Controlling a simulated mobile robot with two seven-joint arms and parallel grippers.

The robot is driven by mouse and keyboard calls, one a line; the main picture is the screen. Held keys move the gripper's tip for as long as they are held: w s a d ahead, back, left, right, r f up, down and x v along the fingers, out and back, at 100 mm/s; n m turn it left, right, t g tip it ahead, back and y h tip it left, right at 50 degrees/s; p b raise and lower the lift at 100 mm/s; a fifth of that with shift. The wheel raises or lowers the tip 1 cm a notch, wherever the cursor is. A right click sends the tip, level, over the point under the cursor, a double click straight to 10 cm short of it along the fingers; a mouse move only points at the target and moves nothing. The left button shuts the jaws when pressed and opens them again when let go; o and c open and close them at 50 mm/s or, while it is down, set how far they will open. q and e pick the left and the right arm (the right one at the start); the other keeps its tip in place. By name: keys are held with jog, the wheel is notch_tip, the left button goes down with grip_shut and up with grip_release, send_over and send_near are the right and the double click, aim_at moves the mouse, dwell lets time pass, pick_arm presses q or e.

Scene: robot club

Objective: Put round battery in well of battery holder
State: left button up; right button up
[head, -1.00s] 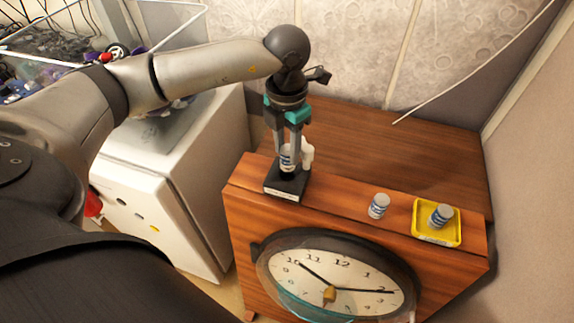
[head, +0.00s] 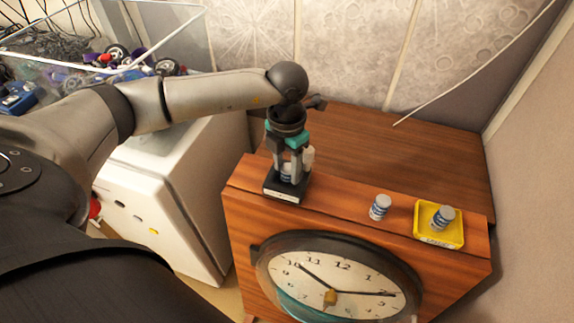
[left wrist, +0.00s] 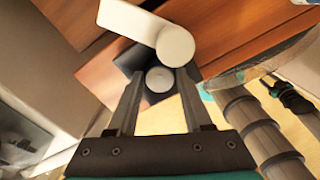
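The battery holder (head: 284,190) is a small black block with a white label on its front, at the left front of the wooden cabinet top. A white rounded arm (head: 308,157) stands at its right side and looms large in the left wrist view (left wrist: 172,42). My left gripper (head: 287,176) points down over the holder, its fingers on either side of a round battery (head: 287,172). It appears shut on this battery, which is upright and low at the holder. The battery's pale top shows between the fingers in the left wrist view (left wrist: 160,79). The well and the battery's bottom are hidden.
Another round battery (head: 380,207) stands on the cabinet top (head: 400,160) to the right. A yellow tray (head: 428,238) with a tilted battery (head: 443,218) is farther right. A round clock (head: 335,280) is on the cabinet front. The cabinet top behind is clear.

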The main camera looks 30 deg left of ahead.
aim_at(287, 168)
pick_arm(q)
jog(key=shift+o, duration=1.4)
jog(key=shift+r, duration=0.1)
notch_tip(287, 168, up, 12)
jog(key=p, duration=0.1)
jog(key=shift+r, duration=0.15)
